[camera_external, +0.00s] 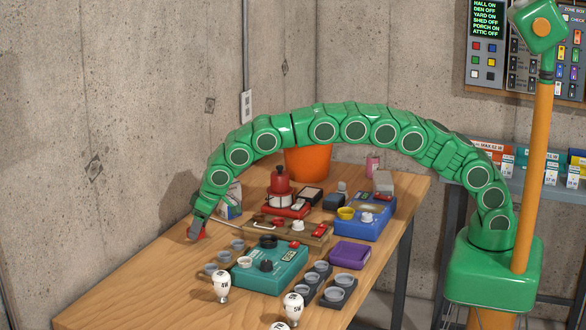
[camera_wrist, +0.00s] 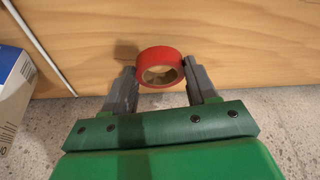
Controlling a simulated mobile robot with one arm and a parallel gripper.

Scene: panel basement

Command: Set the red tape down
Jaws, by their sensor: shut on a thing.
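The red tape (camera_wrist: 160,56) is a ring held between the two grey fingers of my gripper (camera_wrist: 160,82) in the wrist view. In the external view my gripper (camera_external: 198,226) points down at the left back edge of the wooden table (camera_external: 130,285), near the concrete wall. Only a small red part of the tape (camera_external: 197,233) shows below the fingers there. It is at or just above the tabletop; I cannot tell whether it touches.
A white and blue carton (camera_external: 230,203) stands just right of my gripper. A thin light rod (camera_wrist: 42,45) lies near it in the wrist view. A teal device (camera_external: 270,270) and several small cups crowd the table's middle. The front left tabletop is clear.

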